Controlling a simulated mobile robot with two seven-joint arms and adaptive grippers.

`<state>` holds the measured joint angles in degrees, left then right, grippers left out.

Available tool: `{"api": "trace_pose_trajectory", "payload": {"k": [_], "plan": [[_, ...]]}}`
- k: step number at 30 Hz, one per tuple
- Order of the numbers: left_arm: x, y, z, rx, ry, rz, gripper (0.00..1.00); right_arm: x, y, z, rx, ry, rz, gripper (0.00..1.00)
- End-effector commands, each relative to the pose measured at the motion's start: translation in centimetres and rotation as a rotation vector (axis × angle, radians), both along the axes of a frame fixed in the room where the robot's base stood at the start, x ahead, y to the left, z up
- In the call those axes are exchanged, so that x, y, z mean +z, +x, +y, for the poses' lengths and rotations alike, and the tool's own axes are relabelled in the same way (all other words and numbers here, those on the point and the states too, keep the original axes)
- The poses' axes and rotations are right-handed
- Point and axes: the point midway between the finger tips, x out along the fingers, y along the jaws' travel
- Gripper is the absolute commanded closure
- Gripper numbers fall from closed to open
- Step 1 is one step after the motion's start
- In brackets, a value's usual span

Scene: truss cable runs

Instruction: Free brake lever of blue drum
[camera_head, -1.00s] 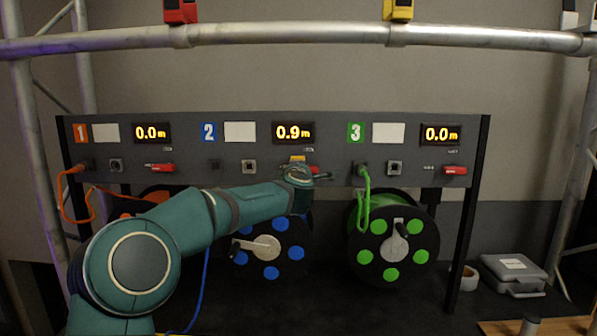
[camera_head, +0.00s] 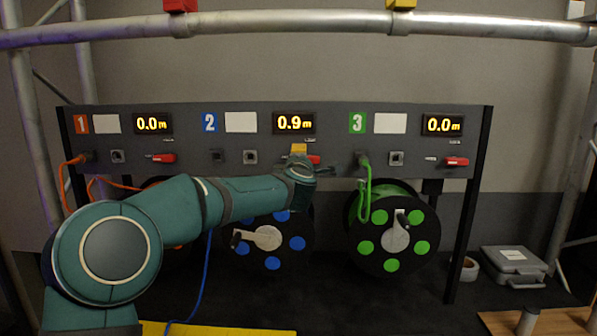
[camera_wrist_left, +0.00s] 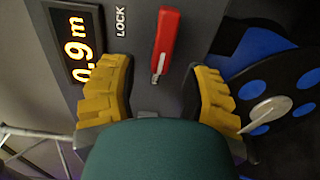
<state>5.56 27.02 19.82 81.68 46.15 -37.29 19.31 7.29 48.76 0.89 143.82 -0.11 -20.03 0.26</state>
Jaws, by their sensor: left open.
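The blue drum (camera_head: 271,264) hangs under panel section 2, partly behind my left arm. It also shows at the right of the left wrist view (camera_wrist_left: 300,76). Its red brake lever (camera_wrist_left: 165,42) is on the panel beside the word LOCK. In the head view only a bit of the red lever (camera_head: 315,160) shows beside my gripper. My left gripper (camera_wrist_left: 158,92) is open, with its yellow fingers on either side of the lever's line. The red handle lies just beyond the fingertips, and no grip on it shows. My right gripper is not in view.
The panel's section 2 display (camera_head: 294,122) reads 0.9 m; the displays of sections 1 and 3 read 0.0 m. The green drum (camera_head: 392,265) hangs to the right. A truss tube (camera_head: 300,30) crosses above. A blue cable (camera_head: 204,280) runs down to the floor.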

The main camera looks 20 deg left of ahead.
Motion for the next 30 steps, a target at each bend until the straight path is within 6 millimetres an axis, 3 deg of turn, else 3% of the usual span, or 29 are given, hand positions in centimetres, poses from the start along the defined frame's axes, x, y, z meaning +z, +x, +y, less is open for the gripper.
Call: {"api": "trace_pose_trajectory", "payload": {"k": [9,15,30], "plan": [[0.2,-5.7,-1.6,0.0,0.003,-0.002,0.52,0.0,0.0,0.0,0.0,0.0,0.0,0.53],[0.1,-8.0,-2.3,0.001,0.001,-0.002,0.52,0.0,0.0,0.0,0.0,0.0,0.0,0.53],[0.1,-8.7,-2.5,0.0,-0.001,-0.001,0.52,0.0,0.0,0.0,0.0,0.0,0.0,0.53]]}}
